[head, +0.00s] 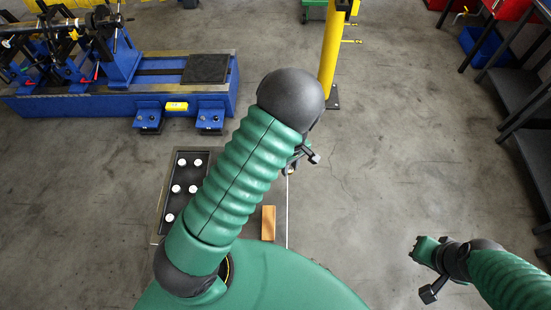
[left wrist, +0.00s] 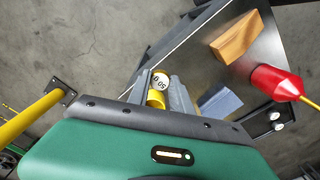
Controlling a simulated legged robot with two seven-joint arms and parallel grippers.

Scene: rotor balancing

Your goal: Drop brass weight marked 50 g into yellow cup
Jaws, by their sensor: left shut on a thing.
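The brass weight (left wrist: 156,98), with a white top face that reads 50, is held between the two fingers of my left gripper (left wrist: 165,95) in the left wrist view. The left gripper is shut on it. In the head view my left arm hides most of that gripper and the weight. I cannot make out the yellow cup in either view. My right gripper (head: 424,250) is over bare floor at the lower right of the head view, and its jaws are too small to read.
A dark tray (head: 162,205) holds several white-topped pieces left of my arm. A wooden block (left wrist: 238,37), a red tool (left wrist: 276,82) and a blue block (left wrist: 220,103) lie on the grey table. A blue machine (head: 180,95) and yellow post (head: 334,50) stand beyond.

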